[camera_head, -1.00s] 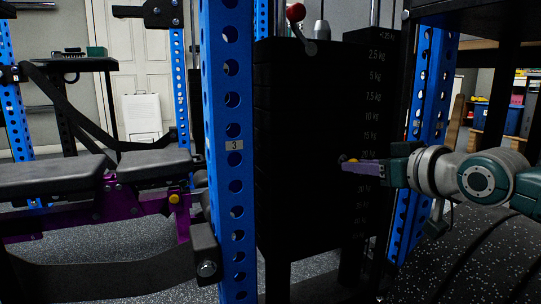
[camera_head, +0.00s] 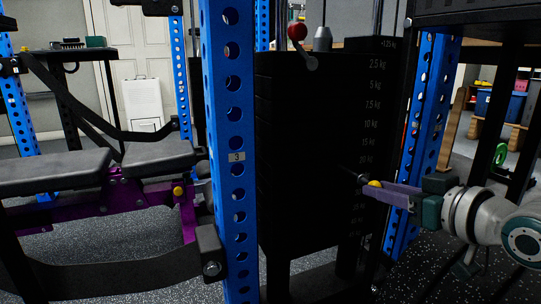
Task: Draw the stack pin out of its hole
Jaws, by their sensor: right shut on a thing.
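The black weight stack (camera_head: 300,150) stands in the middle, with white kg labels down its right side. My right gripper (camera_head: 369,186) has purple fingers and comes in from the right, beside the lower labels. A short dark length of the pin's shaft seems to show between the stack face and the fingers. Against the black stack I cannot tell whether its tip is still inside the hole. My left gripper is not in view.
A blue perforated upright (camera_head: 231,190) stands just left of the stack, and another blue upright (camera_head: 425,130) is behind my right gripper. A red-knobbed lever (camera_head: 297,32) is on top of the stack. A padded bench (camera_head: 60,170) is at the left.

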